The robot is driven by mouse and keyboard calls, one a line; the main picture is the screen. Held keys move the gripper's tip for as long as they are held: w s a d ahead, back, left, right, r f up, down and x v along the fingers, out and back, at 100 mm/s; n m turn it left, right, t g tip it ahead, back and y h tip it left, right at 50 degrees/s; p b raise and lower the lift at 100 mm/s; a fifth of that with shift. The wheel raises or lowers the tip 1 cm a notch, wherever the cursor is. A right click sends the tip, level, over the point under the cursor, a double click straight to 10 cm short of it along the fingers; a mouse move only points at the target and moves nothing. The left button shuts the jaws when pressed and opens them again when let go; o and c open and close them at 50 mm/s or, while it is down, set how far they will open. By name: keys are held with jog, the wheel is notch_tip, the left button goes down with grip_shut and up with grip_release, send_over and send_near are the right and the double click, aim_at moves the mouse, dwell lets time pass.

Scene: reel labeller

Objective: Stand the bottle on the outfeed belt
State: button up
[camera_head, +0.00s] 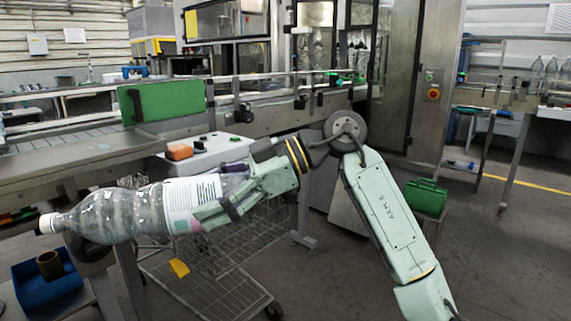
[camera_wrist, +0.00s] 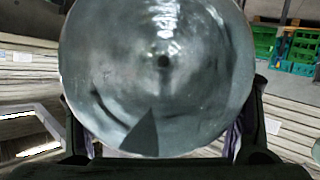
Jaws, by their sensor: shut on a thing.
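A clear plastic bottle (camera_head: 130,212) with a white cap and a printed label lies nearly level in my gripper (camera_head: 222,196), its cap pointing left. My gripper is shut around the labelled end of the bottle. In the wrist view the round base of the bottle (camera_wrist: 158,75) fills the middle, between the two fingers of my gripper (camera_wrist: 165,125). The grey conveyor belt (camera_head: 60,168) runs behind the bottle at the left; I cannot tell whether it is the outfeed belt. The bottle appears held in the air, in front of the belt's near edge.
A green panel (camera_head: 161,101) stands by the belt. A wire cart (camera_head: 205,290) and a blue bin (camera_head: 45,285) are below. Open floor lies at the right.

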jog(key=w+d+f+m+t, duration=0.3)
jog(key=w+d+f+t, duration=0.1)
jog(key=w+f, duration=0.25)
jog(key=w+d+f+m+t, duration=0.3)
jog(key=w+d+f, duration=0.15)
jog(key=f, duration=0.35)
jog(key=w+d+f+m+t+h, duration=0.2)
jog(key=d+f+m+t, duration=0.1)
jog(key=f, duration=0.5)
jog(key=w+d+f+m+t+h, duration=0.2)
jog(key=d+f+m+t+h, duration=0.1)
jog(key=f, duration=0.6)
notch_tip(320, 180, down, 17)
jog(key=s+d+m+t+h, duration=0.2)
jog(key=s+m+h, duration=0.1)
jog(key=m+h, duration=0.2)
jog(key=s+a+f+m+t+h, duration=0.1)
jog(key=s+a+f+m+h, duration=0.2)
jog(key=s+f, duration=0.6)
jog(key=shift+a+f, duration=0.7)
jog(key=shift+f, duration=1.2)
